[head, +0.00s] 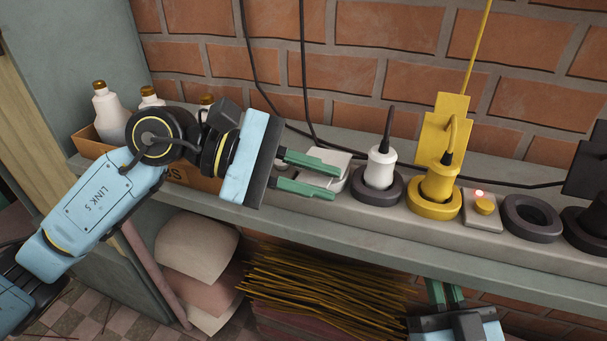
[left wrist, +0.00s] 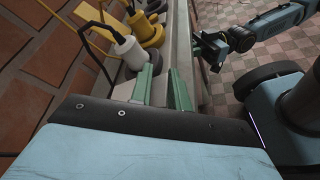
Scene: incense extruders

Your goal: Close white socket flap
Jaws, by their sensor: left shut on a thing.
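The white socket flap (head: 335,157) is at the left end of the socket row on the shelf, partly hidden behind the fingers of my left gripper (head: 310,175). My left gripper reaches in from the left with its green fingers a little apart and is shut on the flap. In the left wrist view, the green fingers (left wrist: 161,88) show beside a pale piece by the shelf; the contact is hard to see there. My right gripper (head: 445,292) is low at the bottom of the head view, below the shelf edge; its finger gap is unclear.
A white plug (head: 381,167) stands in a dark round socket just right of the flap. A yellow plug and socket (head: 437,190), a lit switch (head: 483,206) and an empty dark socket (head: 532,217) follow. Bottles in a box (head: 88,147) stand left. Incense sticks (head: 320,287) lie below.

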